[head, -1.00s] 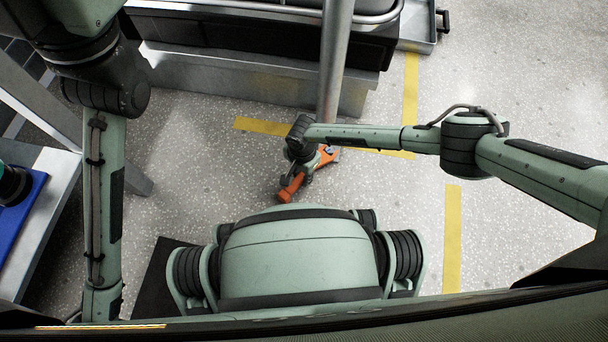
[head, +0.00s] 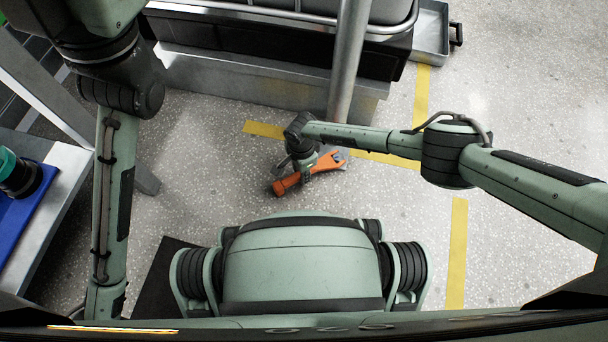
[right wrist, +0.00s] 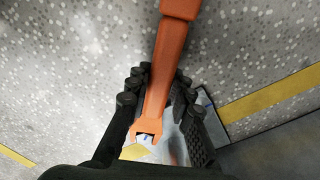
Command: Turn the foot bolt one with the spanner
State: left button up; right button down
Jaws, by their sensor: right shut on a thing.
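The orange spanner (head: 288,185) is held low over the floor, near the base of a metal post. My right gripper (head: 308,168) is shut on its middle. In the right wrist view the spanner (right wrist: 162,75) runs between the two dark fingers (right wrist: 158,100), its open jaw at the lower end. A small yellowish piece (right wrist: 136,152) shows just beyond that jaw, above a shiny surface; I cannot tell whether it is the foot bolt or whether the jaw is around it. No foot bolt is clear in the head view.
The metal post (head: 348,75) rises close to my right gripper. A grey step (head: 240,82) stands behind. A bench with a blue mat (head: 22,210) is at the left. Yellow tape (head: 457,250) marks the floor, which is open to the right.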

jog(key=shift+w, duration=0.2)
jog(key=shift+w+a+m, duration=0.25)
jog(key=shift+w+m, duration=0.2)
jog(key=shift+w, duration=0.05)
jog(key=shift+w+a+m, duration=0.2)
jog(key=shift+w+m, duration=0.25)
jog(key=shift+w+a, duration=0.1)
jog(key=shift+w, duration=0.1)
jog(key=shift+w+a+m, duration=0.15)
jog(key=shift+w+m, duration=0.7)
jog(key=shift+m, duration=0.15)
